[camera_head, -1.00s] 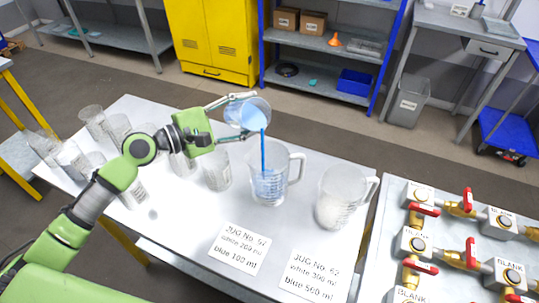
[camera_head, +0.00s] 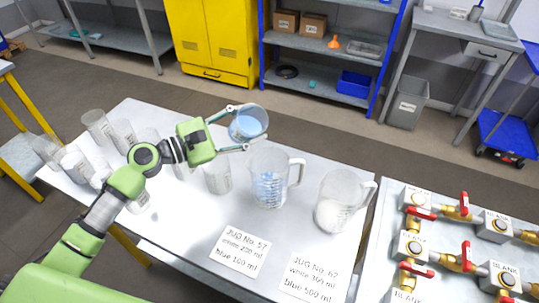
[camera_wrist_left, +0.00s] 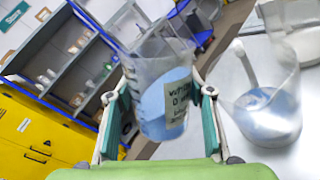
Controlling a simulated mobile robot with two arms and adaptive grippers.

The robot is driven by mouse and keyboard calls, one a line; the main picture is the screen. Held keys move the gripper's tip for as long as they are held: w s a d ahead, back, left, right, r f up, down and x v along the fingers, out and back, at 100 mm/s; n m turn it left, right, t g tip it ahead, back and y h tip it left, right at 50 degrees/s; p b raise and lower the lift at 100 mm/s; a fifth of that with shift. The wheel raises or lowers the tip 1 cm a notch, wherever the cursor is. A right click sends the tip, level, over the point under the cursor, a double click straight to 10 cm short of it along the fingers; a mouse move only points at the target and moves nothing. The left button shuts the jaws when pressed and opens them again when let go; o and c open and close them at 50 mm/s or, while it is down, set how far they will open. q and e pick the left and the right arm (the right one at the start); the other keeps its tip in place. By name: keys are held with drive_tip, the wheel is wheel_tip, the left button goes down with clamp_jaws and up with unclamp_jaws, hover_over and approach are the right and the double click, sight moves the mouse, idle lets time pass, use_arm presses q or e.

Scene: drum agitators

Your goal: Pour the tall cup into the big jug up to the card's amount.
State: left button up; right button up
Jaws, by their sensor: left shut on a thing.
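My left gripper (camera_head: 240,128) is shut on a clear tall cup (camera_head: 250,117) holding blue liquid, above and behind the left jug. The cup is tilted, and no stream shows. In the left wrist view the cup (camera_wrist_left: 160,75) has a label and blue liquid, between the two fingers (camera_wrist_left: 158,115). The left big jug (camera_head: 268,185) stands on the table with blue contents; it also shows in the left wrist view (camera_wrist_left: 265,110). The right jug (camera_head: 338,200) holds white contents. Card No. 57 (camera_head: 240,252) reads white 200 ml, blue 100 ml. My right gripper is not in view.
Several clear cups (camera_head: 97,126) stand on the left of the table (camera_head: 200,235); one (camera_head: 218,178) is close beside the left jug. Card No. 62 (camera_head: 308,277) lies in front of the right jug. Valve blocks (camera_head: 412,242) stand on the right bench.

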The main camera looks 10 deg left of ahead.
sight(241, 120)
use_arm(q)
drive_tip(key=shift+w+a+f+n, duration=0.3)
drive_tip(key=shift+w+a+n, duration=0.1)
drive_tip(key=shift+n, duration=0.2)
drive_tip(key=shift+w+a+f+n, duration=0.4)
drive_tip(key=shift+a+f+n, duration=0.05)
drive_tip(key=shift+n, duration=0.55)
drive_tip(key=shift+w+a+r+n+h+p, duration=0.15)
drive_tip(key=shift+a+r+n+p, duration=0.2)
drive_tip(key=shift+p, duration=0.3)
drive_tip(key=shift+w+r+n+h+p, duration=0.15)
drive_tip(key=shift+n+p, duration=0.3)
drive_tip(key=shift+p, duration=0.15)
drive_tip(key=shift+w+a+f+n, duration=0.2)
drive_tip(key=shift+f+n, duration=0.1)
drive_tip(key=shift+n, duration=0.25)
drive_tip(key=shift+w+a+f+n, duration=0.15)
drive_tip(key=shift+f+n, duration=0.15)
drive_tip(key=shift+n, duration=0.25)
